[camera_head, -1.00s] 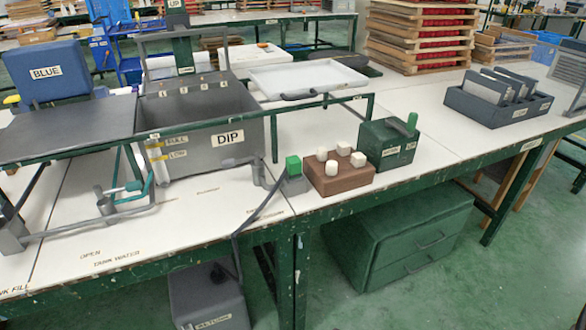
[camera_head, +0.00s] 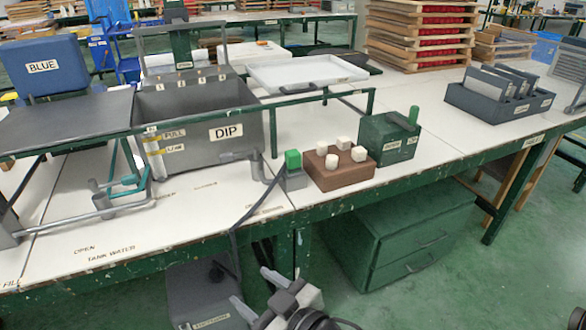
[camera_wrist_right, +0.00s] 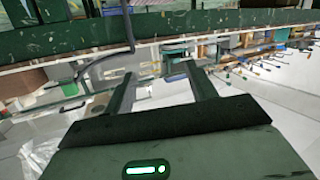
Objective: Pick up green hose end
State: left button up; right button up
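The green hose end (camera_head: 292,159) is a small bright green block standing upright in a grey holder (camera_head: 293,181) on the white bench, left of a brown block. A dark hose (camera_head: 235,222) runs from beside the holder over the bench's front edge and down. My right gripper (camera_head: 252,291) is low in front of the bench, well below the hose end and apart from it. In the right wrist view the right gripper (camera_wrist_right: 160,80) is open, with nothing between its two fingers. The dark hose (camera_wrist_right: 128,25) hangs ahead of it there. My left gripper is not in view.
The brown block (camera_head: 343,176) with several white pegs and a green box (camera_head: 388,140) stand right of the hose end. The grey DIP tank (camera_head: 200,130) and a green rail (camera_head: 320,99) are behind. The bench's front edge (camera_head: 400,180) lies above the gripper.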

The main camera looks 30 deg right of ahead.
jog(key=w+a+r+n+t+y+b, duration=0.1)
jog(key=w+a+r+n+y+b, duration=0.55)
jog(key=r+n+y, duration=0.5)
jog(key=n+g+h+b, duration=0.7)
jog(key=n+h+b, duration=1)
jog(key=n, duration=0.2)
send_near(294, 154)
jog(key=b+x, duration=0.2)
jog(key=x, duration=0.5)
jog(key=shift+w+f, duration=0.15)
jog(key=shift+w, duration=0.05)
jog(key=shift+w+f, duration=0.35)
jog(key=shift+f, duration=0.1)
jog(key=b+x, duration=0.1)
jog(key=x, duration=0.2)
jog(key=shift+w+f, duration=0.2)
jog(key=shift+w, duration=0.1)
jog(key=shift+w+d+f, duration=0.1)
jog(key=shift+w+f, duration=0.1)
jog(key=shift+w, duration=0.05)
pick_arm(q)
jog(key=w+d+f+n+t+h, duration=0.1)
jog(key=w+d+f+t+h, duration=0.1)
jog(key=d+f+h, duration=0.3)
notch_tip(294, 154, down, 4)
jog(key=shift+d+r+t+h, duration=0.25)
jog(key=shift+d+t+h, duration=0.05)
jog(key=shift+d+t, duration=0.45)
pick_arm(e)
jog(key=c, duration=1.1)
